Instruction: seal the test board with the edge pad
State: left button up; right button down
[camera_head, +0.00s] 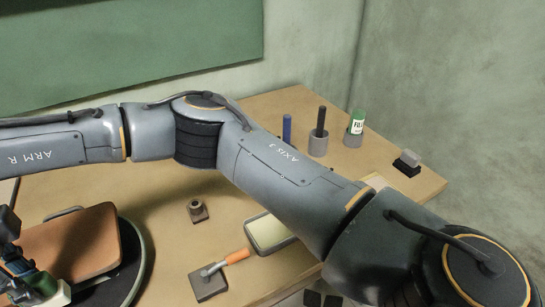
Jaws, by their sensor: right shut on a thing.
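The test board, a brown curved board (72,243), lies at the lower left on a dark round stand (131,262). My right gripper (24,272) is at the left edge of the picture, beside the board's near left side. It is shut on a green and cream piece (50,294), which looks like the edge pad. The cream part is close to the board's near edge; I cannot tell whether they touch. The picture's edge cuts off part of the gripper. My left gripper is not in view.
My right arm crosses the table (160,225).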

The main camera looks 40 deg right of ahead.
jog(key=shift+s+d, duration=0.1)
jog(key=shift+d, duration=0.6)
jog(key=shift+d+b, duration=0.1)
jog(key=shift+b, duration=0.2)
jog(key=shift+s+d+b, duration=0.2)
jog(key=shift+d+b, duration=0.15)
jog(key=shift+d, duration=0.55)
jog(key=shift+s+d+b, duration=0.15)
jog(key=shift+d+b, duration=0.3)
jog(key=shift+d, duration=0.5)
